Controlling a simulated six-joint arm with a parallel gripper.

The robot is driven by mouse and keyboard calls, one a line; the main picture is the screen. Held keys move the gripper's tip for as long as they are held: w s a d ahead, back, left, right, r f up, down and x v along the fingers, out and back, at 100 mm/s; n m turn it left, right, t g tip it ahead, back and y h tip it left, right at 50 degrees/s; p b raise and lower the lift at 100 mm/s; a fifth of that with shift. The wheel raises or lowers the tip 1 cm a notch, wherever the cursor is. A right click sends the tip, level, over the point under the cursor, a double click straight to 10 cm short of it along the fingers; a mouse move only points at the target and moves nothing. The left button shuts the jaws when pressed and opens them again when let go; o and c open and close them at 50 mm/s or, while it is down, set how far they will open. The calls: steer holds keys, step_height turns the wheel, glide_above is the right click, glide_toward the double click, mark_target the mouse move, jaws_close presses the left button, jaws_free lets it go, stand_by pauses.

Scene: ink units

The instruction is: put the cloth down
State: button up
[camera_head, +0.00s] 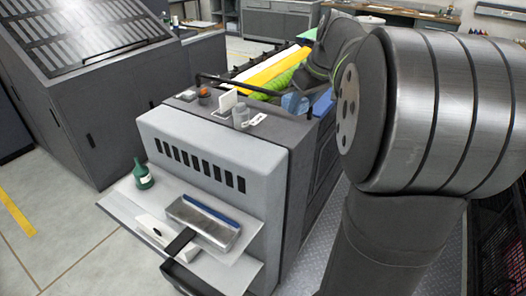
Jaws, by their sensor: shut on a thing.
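My arm fills the right side of the view, and a dark part of it with a green stripe reaches over the ink units. I cannot make out my gripper's fingers, so what they hold does not show. No cloth can be told for certain. A bluish rounded thing (294,103) lies below the dark arm part; I cannot tell if it is cloth. Beside it are a bright green unit (277,86) and a yellow one (272,69).
The grey machine's top holds a white piece (224,103), a grey cylinder (240,115) and an orange-topped knob (203,95). Its front shelf (125,203) carries a green bottle (143,175) and a metal tray with a blue edge (203,221). Floor at left is clear.

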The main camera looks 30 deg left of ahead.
step_height(320, 180, down, 6)
steer(key=d, duration=0.2)
steer(key=a+f, duration=0.2)
steer(key=a, duration=0.1)
steer(key=s+a+f, duration=0.1)
steer(key=a+f, duration=0.1)
steer(key=a, duration=0.2)
steer(key=a+f, duration=0.2)
steer(key=a, duration=0.2)
steer(key=shift+s+f, duration=0.2)
steer(key=shift+s, duration=0.2)
steer(key=shift+f, duration=1.95)
steer(key=shift+f, duration=0.1)
steer(key=o, duration=1)
steer(key=shift+c, duration=0.2)
steer(key=v, duration=1.2)
